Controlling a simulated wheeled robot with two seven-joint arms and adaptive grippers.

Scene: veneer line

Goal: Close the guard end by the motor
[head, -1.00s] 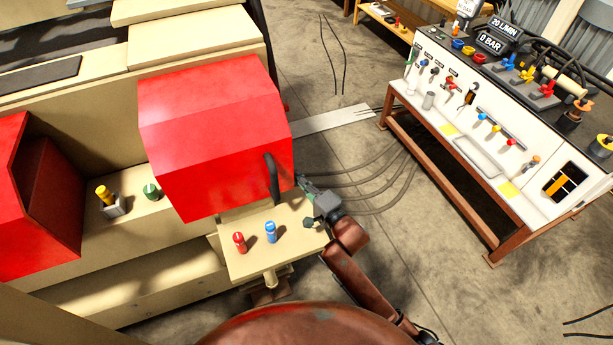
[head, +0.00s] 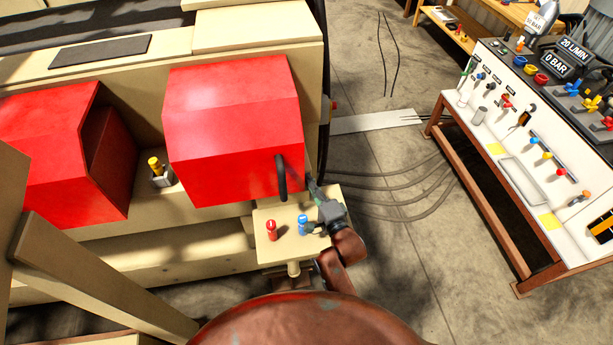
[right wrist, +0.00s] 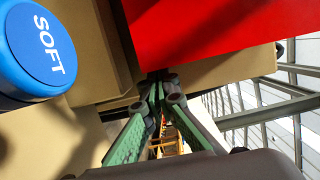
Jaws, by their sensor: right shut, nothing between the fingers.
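Two red guards sit on the beige machine in the head view, the right one (head: 235,130) and the left one (head: 55,150). A beige strip of machine shows right of this guard. My right gripper (head: 312,184) is shut and empty, just right of the handle; I cannot tell whether it touches. In the right wrist view its green fingers (right wrist: 158,85) are together below the red guard (right wrist: 205,30). No motor is clearly recognisable. My left gripper is not in view.
A small beige shelf below the gripper bears a red button (head: 271,230) and a blue button (head: 302,225), marked SOFT in the right wrist view (right wrist: 38,52). A yellow lever (head: 155,167) stands between the guards. A control bench (head: 520,150) stands right, beyond open floor with cables.

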